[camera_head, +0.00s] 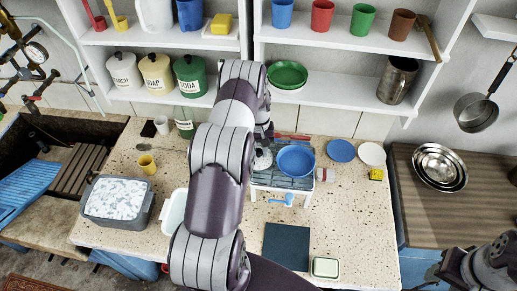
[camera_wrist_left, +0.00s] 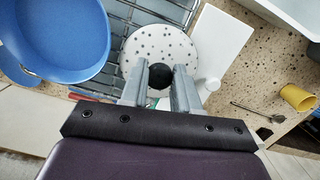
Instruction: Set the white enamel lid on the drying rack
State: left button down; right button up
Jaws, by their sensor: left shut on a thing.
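The white enamel lid (camera_wrist_left: 160,42) is round, with dark specks and a black knob. My left gripper (camera_wrist_left: 160,88) is shut on the knob, with a finger on either side. In the head view the lid (camera_head: 263,161) shows at the left part of the drying rack (camera_head: 282,184), and my left arm covers part of the area. In the left wrist view the lid overlaps the rack's wires (camera_wrist_left: 178,11); I cannot tell whether it touches them. My right gripper (camera_head: 438,274) is at the lower right, empty-looking, its jaws unclear.
A blue pan (camera_head: 297,161) takes up the rack's right part, close beside the lid. A white flat panel (camera_wrist_left: 222,45) lies at the lid's other side. A yellow cup (camera_head: 147,164) and grey tub (camera_head: 118,202) stand left. Shelves with canisters hang behind. A dark board (camera_head: 286,246) lies in front.

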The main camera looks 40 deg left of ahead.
aim_at(258, 150)
pick_arm(q)
jog(key=shift+s+f, duration=0.1)
jog(key=shift+f, duration=0.2)
jog(key=c, duration=0.8)
grip_release()
jog(key=shift+o, duration=0.2)
jog(key=shift+r+b, duration=0.2)
jog(key=shift+b, duration=0.2)
jog(key=r+b, duration=0.2)
jog(key=r, duration=0.1)
jog(key=r+b, duration=0.1)
jog(key=r, duration=0.1)
jog(key=shift+w+a+r, duration=0.15)
jog(key=shift+w+a, duration=0.2)
jog(key=shift+w, duration=0.05)
notch_tip(258, 150, up, 7)
jog(key=p, duration=0.3)
jog(key=shift+w+a, duration=0.2)
jog(key=shift+w, duration=0.05)
